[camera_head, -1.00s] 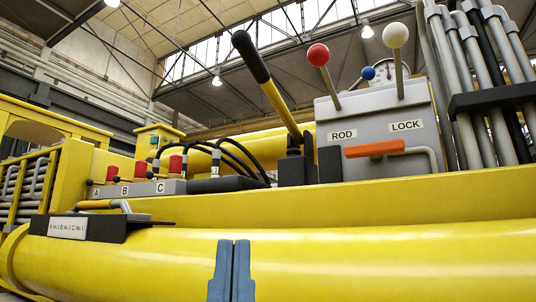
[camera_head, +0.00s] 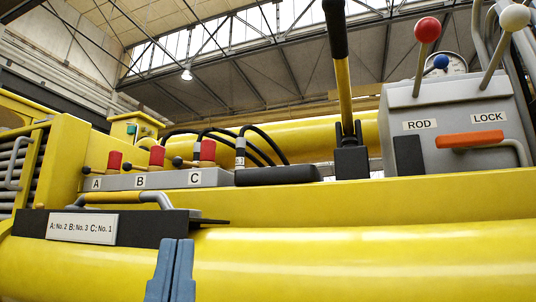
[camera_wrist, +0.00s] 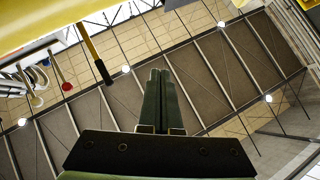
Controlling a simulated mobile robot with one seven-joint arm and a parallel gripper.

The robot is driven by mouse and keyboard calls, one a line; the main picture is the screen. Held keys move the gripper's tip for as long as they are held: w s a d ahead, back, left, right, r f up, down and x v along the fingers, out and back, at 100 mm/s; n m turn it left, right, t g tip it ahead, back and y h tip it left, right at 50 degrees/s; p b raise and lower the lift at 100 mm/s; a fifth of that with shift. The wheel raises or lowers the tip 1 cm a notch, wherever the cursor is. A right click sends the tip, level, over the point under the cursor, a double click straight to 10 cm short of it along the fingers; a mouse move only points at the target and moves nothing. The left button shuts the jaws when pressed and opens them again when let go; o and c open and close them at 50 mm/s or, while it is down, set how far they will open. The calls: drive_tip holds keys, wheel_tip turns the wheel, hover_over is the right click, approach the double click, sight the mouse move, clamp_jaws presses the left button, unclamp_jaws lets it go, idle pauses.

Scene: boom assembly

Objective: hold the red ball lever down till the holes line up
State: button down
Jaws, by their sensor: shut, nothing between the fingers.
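The red ball lever (camera_head: 427,31) stands on the grey box marked ROD and LOCK, above the ROD label (camera_head: 419,125). Its stem leans slightly right in the head view. The red ball also shows in the wrist view (camera_wrist: 67,87), at the left. My gripper (camera_head: 177,242) is shut and empty, its blue fingers pointing up in front of the yellow boom tube at the bottom. It is well left of the lever, below it in the picture, and apart from it. In the wrist view my gripper (camera_wrist: 159,73) points at the roof. I cannot make out the holes.
A white ball lever (camera_head: 514,17) stands right of the red one, above an orange handle (camera_head: 484,140). A blue knob (camera_head: 441,62) and gauge sit behind. A tall black-handled lever (camera_head: 342,85) rises left of the box. Red-capped valves (camera_head: 157,157) and a sign (camera_head: 82,228) are left.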

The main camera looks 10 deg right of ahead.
drive_tip(key=w+d+r+g+h+p, duration=0.3)
drive_tip(key=d+r+p, duration=0.4)
drive_tip(key=r+p, duration=0.7)
drive_tip(key=w+d+r+g+h+p, duration=0.1)
drive_tip(key=w+d+r+g+p, duration=0.25)
drive_tip(key=d+r+p, duration=1.05)
drive_tip(key=s+d+r+g+p, duration=0.2)
drive_tip(key=r+g+p, duration=0.1)
drive_tip(key=p, duration=0.7)
drive_tip(key=s+d+r+m+g+p, duration=0.1)
drive_tip(key=s+r+g+p, duration=0.2)
drive_tip(key=p, duration=0.8)
drive_tip(key=s+d+r+g+h+p, duration=0.1)
drive_tip(key=s+d+r+g+p, duration=0.1)
drive_tip(key=r+p, duration=0.5)
drive_tip(key=g+p, duration=0.1)
drive_tip(key=p, duration=0.2)
drive_tip(key=shift+s+d+m, duration=0.3)
drive_tip(key=shift+s+m, duration=0.1)
